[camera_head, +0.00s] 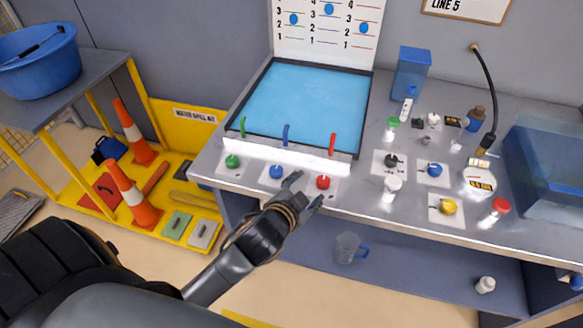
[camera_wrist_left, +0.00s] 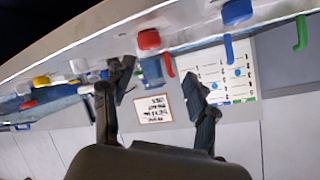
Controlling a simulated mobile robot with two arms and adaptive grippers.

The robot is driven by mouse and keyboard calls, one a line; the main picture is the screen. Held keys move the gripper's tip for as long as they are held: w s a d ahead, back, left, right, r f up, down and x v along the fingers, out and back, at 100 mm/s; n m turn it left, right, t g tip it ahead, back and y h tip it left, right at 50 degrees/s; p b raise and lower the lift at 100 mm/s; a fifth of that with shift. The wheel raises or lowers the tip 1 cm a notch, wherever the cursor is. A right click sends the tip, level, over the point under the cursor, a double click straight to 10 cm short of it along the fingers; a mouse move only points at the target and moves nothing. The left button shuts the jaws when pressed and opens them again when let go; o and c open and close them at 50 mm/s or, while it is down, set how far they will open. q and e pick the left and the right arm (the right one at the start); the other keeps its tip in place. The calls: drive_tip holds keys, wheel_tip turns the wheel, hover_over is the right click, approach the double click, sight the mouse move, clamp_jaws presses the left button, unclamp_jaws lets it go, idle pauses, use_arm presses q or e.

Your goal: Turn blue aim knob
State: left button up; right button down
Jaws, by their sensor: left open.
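The blue knob (camera_head: 276,171) is on a white plate at the bench's front edge, below the blue spout (camera_head: 286,134). A green knob (camera_head: 232,161) is to its left and a red knob (camera_head: 323,182) to its right. My left gripper (camera_head: 305,190) is open and empty, with its fingers near the bench edge between the blue and red knobs. In the left wrist view (camera_wrist_left: 158,80), the red knob (camera_wrist_left: 149,39) lies roughly ahead between the fingers. The blue knob (camera_wrist_left: 237,11) is up to the right, apart from them. My right gripper is out of view.
A water tray (camera_head: 312,95) sits behind the knobs, with a red spout (camera_head: 332,145) and a green spout (camera_head: 243,127). Another blue knob (camera_head: 434,170) and a yellow knob (camera_head: 448,207) are farther right. A clear jug (camera_head: 348,247) stands on the lower shelf.

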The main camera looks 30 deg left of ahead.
use_arm(q)
drive_tip(key=w+d+r+m+t+h, duration=0.4)
drive_tip(key=d+r+m+h, duration=0.15)
drive_tip(key=r, duration=0.45)
drive_tip(key=w+d+r+m+t+h, duration=0.3)
drive_tip(key=d+r+m+h, duration=0.1)
drive_tip(key=r+m, duration=0.4)
drive_tip(key=s+d+r+m+g+h, duration=0.3)
drive_tip(key=d+m+g+h, duration=0.75)
drive_tip(key=m, duration=0.55)
drive_tip(key=m+g+y, duration=0.9)
drive_tip(key=y, duration=1)
approach(276, 169)
wheel_tip(276, 169, down, 9)
drive_tip(key=p, duration=0.3)
drive_tip(key=shift+w+d, duration=0.1)
drive_tip(key=shift+w, duration=0.05)
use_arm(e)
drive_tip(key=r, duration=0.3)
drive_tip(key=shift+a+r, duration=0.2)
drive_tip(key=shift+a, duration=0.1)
